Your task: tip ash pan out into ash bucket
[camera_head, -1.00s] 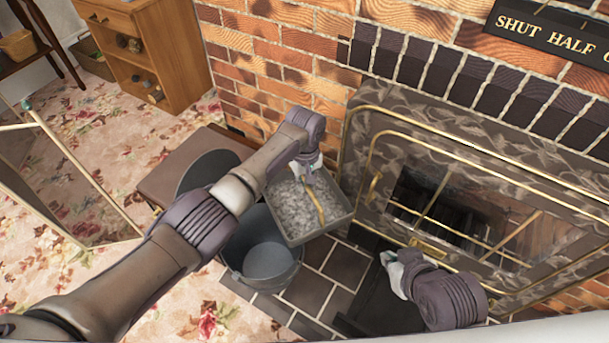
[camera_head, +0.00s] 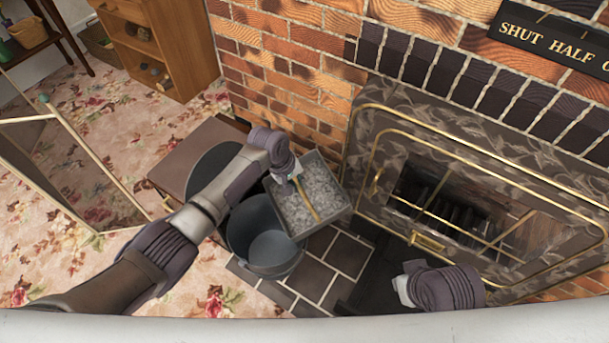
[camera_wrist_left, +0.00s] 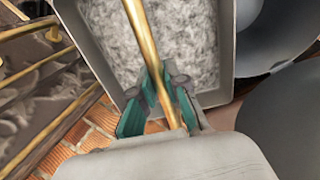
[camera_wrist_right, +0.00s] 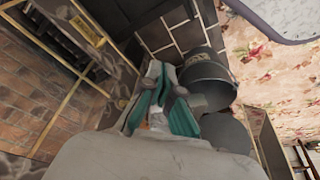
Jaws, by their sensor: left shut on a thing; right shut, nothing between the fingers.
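The ash pan (camera_head: 318,193) is a grey square tray full of pale grey ash, with a brass handle (camera_head: 306,199) across its top. My left gripper (camera_head: 296,178) is shut on that handle, which also shows between its fingers in the left wrist view (camera_wrist_left: 160,98). The pan is held about level, beside and partly above the ash bucket (camera_head: 264,240). The bucket is dark grey and round, and its visible inside looks empty; the pan hides part of its rim. My right gripper (camera_head: 402,288) is shut and empty by the fireplace front, apart from pan and bucket.
The brass-trimmed fireplace front (camera_head: 480,200) stands right of the pan. A round dark lid (camera_head: 212,168) leans or lies by a brown box (camera_head: 170,178) behind the bucket. Dark hearth tiles (camera_head: 312,278) lie below. A folding screen (camera_head: 75,165) stands at left on flowered carpet.

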